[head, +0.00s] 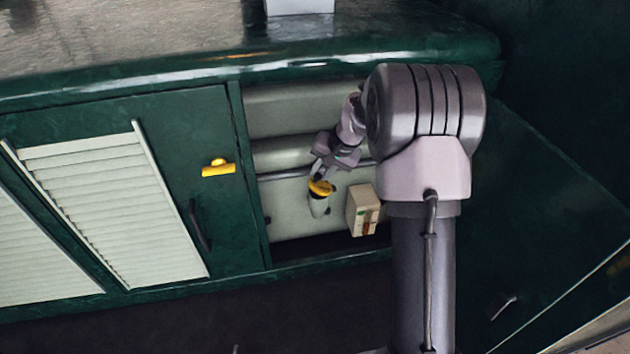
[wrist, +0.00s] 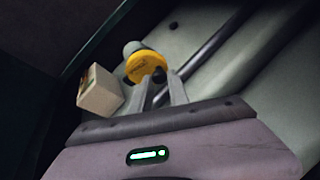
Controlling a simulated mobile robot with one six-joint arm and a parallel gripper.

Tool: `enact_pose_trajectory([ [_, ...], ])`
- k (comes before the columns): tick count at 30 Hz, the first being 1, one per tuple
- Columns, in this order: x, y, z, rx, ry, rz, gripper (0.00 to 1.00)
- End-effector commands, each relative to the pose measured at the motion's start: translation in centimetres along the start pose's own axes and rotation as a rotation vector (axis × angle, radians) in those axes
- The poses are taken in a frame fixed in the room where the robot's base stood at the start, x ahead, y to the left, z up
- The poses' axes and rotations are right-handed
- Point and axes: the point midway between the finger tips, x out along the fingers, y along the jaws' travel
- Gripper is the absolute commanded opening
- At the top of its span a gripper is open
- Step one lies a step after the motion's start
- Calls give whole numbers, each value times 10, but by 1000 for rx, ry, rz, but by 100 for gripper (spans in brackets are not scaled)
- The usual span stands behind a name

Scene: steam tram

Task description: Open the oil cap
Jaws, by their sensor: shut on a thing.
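The yellow oil cap (head: 321,187) sits at the top of a pale filler neck (head: 318,207) inside the open cabinet. My gripper (head: 321,180) reaches in from above right and is shut on the cap. In the wrist view the round yellow cap (wrist: 145,66) is at the fingertips of my gripper (wrist: 158,77), with the end of the pale neck (wrist: 131,47) behind it. The cap looks tilted on the neck. I cannot tell whether it is seated or loose.
A beige box (head: 362,209) is mounted right of the neck and also shows in the wrist view (wrist: 99,92). A pipe (head: 290,173) runs behind. An open green door (head: 545,215) hangs right.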

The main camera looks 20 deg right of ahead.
Motion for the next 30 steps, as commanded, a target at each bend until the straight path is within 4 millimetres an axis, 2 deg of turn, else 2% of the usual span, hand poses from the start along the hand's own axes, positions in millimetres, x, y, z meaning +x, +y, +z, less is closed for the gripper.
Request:
enact_pose_trajectory([
  [1, 5, 7, -2, 17, -10, -35, 0],
  [15, -13, 24, -16, 131, -144, -317, 0],
  [30, -18, 30, -20, 167, -185, -404, 0],
])
